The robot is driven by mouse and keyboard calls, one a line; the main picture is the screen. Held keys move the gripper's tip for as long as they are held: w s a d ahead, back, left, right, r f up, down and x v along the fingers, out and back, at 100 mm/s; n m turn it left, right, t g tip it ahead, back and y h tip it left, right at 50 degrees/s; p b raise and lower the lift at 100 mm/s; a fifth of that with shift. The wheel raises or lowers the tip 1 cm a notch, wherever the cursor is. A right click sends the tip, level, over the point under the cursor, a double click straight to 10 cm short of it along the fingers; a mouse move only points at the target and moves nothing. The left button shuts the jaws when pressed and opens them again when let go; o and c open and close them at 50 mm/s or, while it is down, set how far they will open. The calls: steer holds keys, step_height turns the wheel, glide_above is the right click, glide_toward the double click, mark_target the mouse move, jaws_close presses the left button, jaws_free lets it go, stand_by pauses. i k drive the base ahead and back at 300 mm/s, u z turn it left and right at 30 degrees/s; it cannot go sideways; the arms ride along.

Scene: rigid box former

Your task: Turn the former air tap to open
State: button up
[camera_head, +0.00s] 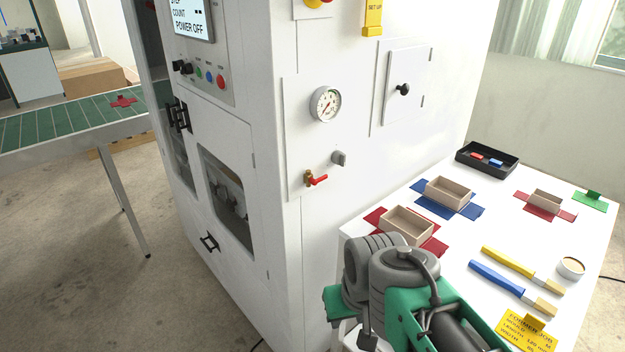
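The air tap (310,179) is a small brass valve with a red lever (319,181), low on the white side panel of the former machine (270,60). The lever points to the right, roughly level, across the upright brass body. A pressure gauge (326,104) is above it, and a grey knob (339,158) is just above and to its right. My grey and green arm shows at the bottom centre, below and to the right of the tap and apart from it. My gripper's fingers do not show.
A white table (465,235) at the right holds open boxes on red and blue blanks, a black tray (487,160), two brushes, a round pot (571,267) and a yellow card (527,328). A green conveyor (60,122) is at the left. The space before the tap looks clear.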

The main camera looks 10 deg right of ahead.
mark_target(314, 182)
steer(key=z, duration=0.05)
steer(key=k, duration=0.9)
steer(key=u, duration=0.75)
steer(key=i, duration=0.55)
steer(key=u, duration=0.25)
